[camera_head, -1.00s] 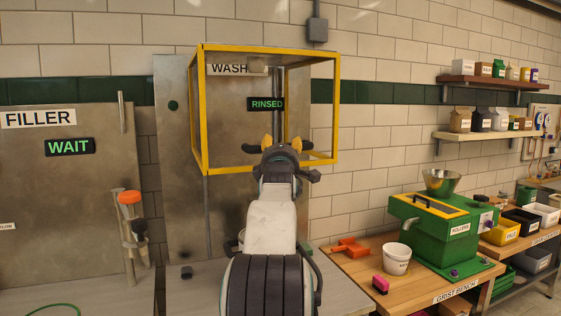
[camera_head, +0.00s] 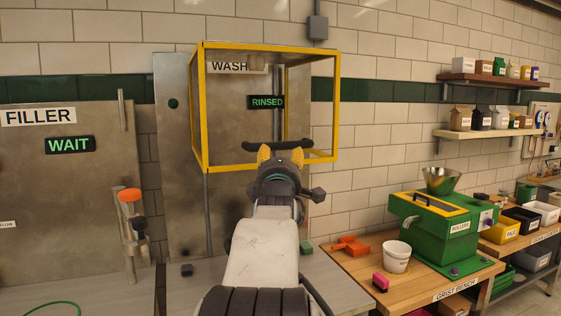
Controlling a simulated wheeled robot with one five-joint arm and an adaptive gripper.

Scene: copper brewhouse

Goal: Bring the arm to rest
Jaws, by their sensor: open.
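My arm reaches forward in the middle of the view, and my gripper (camera_head: 281,153) is at its far end. The gripper has yellow-orange fingers standing apart, with nothing visible between them. It shows in front of the lower part of the yellow-framed wash cage (camera_head: 199,110). I cannot tell how far the fingers are from the cage. A black bar shows just behind the fingertips, inside the cage outline.
A filler panel (camera_head: 60,200) marked WAIT is at left, with an orange-topped post (camera_head: 130,195). At right, the grist bench (camera_head: 345,262) holds a white bucket (camera_head: 396,256), an orange tool (camera_head: 350,246), a pink-and-black block (camera_head: 381,282) and a green mill (camera_head: 440,235). Shelves (camera_head: 490,134) hang above.

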